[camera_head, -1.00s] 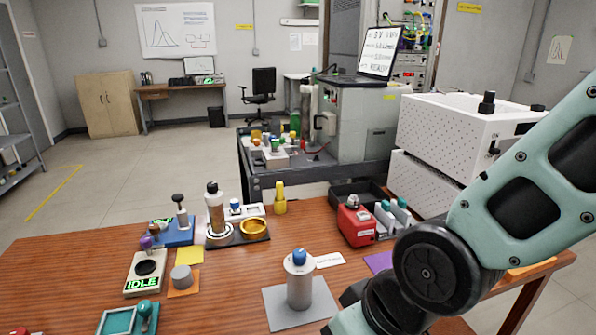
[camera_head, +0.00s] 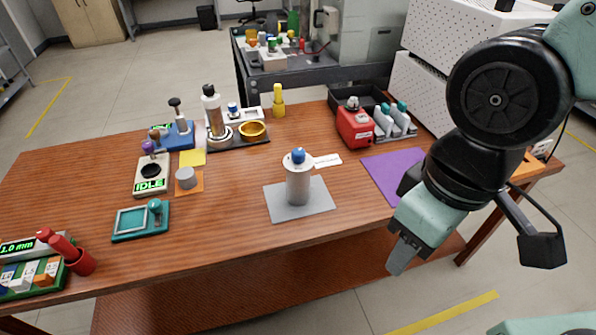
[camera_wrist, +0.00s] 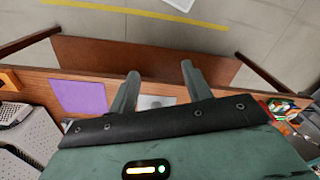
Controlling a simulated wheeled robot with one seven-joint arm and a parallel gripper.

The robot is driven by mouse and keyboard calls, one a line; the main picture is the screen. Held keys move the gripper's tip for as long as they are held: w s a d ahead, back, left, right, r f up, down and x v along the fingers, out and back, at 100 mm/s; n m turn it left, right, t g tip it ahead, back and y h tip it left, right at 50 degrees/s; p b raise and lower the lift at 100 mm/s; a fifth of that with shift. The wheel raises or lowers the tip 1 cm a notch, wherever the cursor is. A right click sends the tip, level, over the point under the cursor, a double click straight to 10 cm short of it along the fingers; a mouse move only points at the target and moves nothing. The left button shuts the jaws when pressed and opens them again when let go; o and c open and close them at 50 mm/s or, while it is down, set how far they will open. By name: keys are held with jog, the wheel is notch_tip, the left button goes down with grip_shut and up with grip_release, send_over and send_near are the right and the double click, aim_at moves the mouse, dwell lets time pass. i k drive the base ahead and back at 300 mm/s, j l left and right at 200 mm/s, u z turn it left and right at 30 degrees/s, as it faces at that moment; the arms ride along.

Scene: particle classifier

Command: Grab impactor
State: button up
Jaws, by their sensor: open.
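A grey-white cylinder with a blue knob (camera_head: 298,182), which looks like the impactor, stands upright on a grey mat (camera_head: 322,207) near the table's front edge. My gripper (camera_head: 400,258) hangs off the front edge, to the right of and nearer than the cylinder, apart from it. In the wrist view my gripper (camera_wrist: 160,82) is open with nothing between its fingers. The grey mat (camera_wrist: 150,101) shows beyond them; the cylinder is hard to make out there.
A purple mat (camera_head: 385,172) lies to the right. Behind stand a red device (camera_head: 354,128), a yellow bottle (camera_head: 278,102) and a tall cylinder on a dark tray (camera_head: 213,112). A teal tray (camera_head: 141,222) sits left. The wood around the grey mat is mostly clear.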

aim_at(298, 176)
jog(key=i+l, duration=0.2)
jog(key=l, duration=0.15)
jog(key=i+l+u, duration=0.1)
jog(key=u, duration=0.25)
jog(key=l+u, duration=0.35)
jog(key=i+l+u, duration=0.1)
jog(key=u, duration=1.4)
